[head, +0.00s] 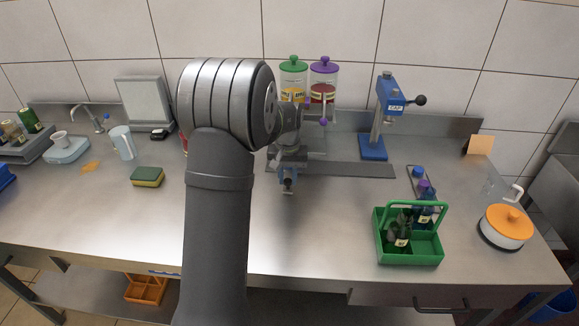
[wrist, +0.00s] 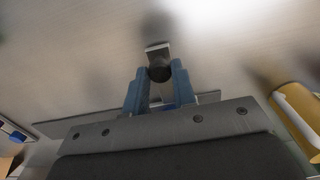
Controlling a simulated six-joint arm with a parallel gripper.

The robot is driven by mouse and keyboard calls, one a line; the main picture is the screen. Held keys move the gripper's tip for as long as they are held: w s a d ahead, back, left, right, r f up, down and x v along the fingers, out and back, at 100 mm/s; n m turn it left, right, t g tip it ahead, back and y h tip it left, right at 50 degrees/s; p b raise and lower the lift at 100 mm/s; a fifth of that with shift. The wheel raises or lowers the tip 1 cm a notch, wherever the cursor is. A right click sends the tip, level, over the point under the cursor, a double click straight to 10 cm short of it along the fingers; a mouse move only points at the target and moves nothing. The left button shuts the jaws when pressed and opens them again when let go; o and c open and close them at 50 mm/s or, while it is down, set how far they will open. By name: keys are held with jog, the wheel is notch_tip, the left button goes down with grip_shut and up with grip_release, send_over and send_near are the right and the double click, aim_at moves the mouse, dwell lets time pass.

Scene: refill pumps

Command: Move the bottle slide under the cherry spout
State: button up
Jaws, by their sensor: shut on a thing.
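Two refill jars stand behind my gripper in the head view: a green-lidded jar with yellow content (head: 292,75) and a purple-lidded jar with red content (head: 323,82). I cannot read which is cherry; my arm hides part of the row. A flat dark rail (head: 350,170) runs along the counter below them; it also shows in the wrist view (wrist: 70,122). My gripper (head: 287,178) is low at the rail's front, left of the purple-lidded jar. In the wrist view, its blue fingers (wrist: 160,77) are shut on a dark knob (wrist: 159,71) with a metal end, apparently the slide's handle. No bottle is clearly visible on the slide.
A blue capping press (head: 375,145) stands right of the jars. A green carrier (head: 408,248) with bottles and an orange-lidded pot (head: 506,227) are at the front right. A sponge (head: 147,177) and a jug (head: 122,142) lie left. The counter before the rail is clear.

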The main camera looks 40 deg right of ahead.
jog(key=shift+s+d, duration=3.4)
jog(key=shift+d, duration=0.05)
jog(key=o, duration=0.9)
jog(key=shift+r, duration=0.1)
notch_tip(320, 180, up, 17)
jog(key=shift+r, duration=0.15)
